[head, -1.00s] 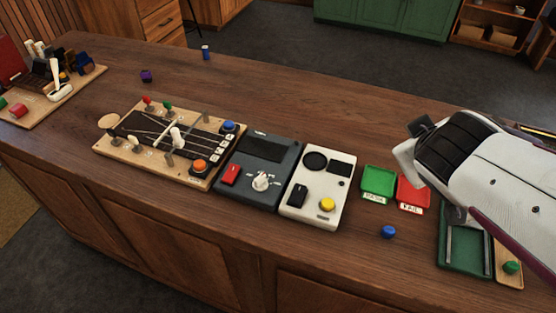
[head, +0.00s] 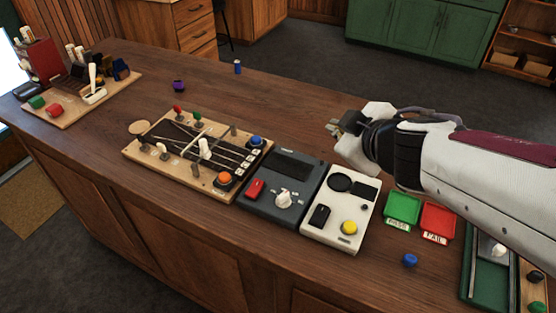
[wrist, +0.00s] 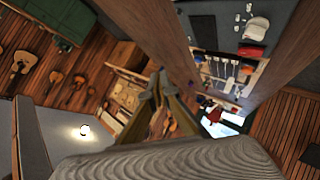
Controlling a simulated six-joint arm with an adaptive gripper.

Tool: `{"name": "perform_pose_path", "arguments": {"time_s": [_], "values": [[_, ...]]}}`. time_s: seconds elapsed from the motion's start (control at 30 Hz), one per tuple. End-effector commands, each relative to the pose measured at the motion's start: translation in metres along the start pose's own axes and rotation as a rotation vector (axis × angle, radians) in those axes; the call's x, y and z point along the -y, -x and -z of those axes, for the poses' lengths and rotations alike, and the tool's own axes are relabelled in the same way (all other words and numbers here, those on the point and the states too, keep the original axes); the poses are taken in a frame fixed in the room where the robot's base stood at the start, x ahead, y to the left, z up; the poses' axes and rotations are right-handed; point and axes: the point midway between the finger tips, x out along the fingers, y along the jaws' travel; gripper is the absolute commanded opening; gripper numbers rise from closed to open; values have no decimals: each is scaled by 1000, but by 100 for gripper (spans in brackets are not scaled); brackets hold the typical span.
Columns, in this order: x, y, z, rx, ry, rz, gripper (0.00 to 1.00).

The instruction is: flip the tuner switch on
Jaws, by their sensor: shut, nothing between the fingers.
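A dark tuner-like box (head: 268,213) stands mid-counter, with a screen, a red rocker switch (head: 255,188) and a white knob (head: 285,199). Beside it on the right is a white box (head: 328,236) with a black rocker (head: 319,216) and a yellow button (head: 349,228). No readable label shows which one is the tuner, and I cannot tell the rocker positions. My gripper (head: 334,128) is shut and empty, above and behind the boxes, pointing left. In the wrist view, my gripper (wrist: 156,82) shows shut, and the red rocker (wrist: 250,52) is at upper right.
A wooden board (head: 165,178) with levers, an orange button and a blue button lies left of the dark box. Green (head: 402,209) and red (head: 438,220) trays and a blue cap (head: 410,260) lie to the right. The counter behind the boxes is mostly clear.

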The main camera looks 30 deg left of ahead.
Motion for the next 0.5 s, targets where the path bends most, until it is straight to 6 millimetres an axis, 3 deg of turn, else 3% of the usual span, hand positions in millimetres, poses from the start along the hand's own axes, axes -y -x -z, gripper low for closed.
{"name": "perform_pose_path", "arguments": {"time_s": [0.27,0.5], "values": [[40,-8,27,-84,63,163,0],[76,0,38,-121,90,318,0]]}}
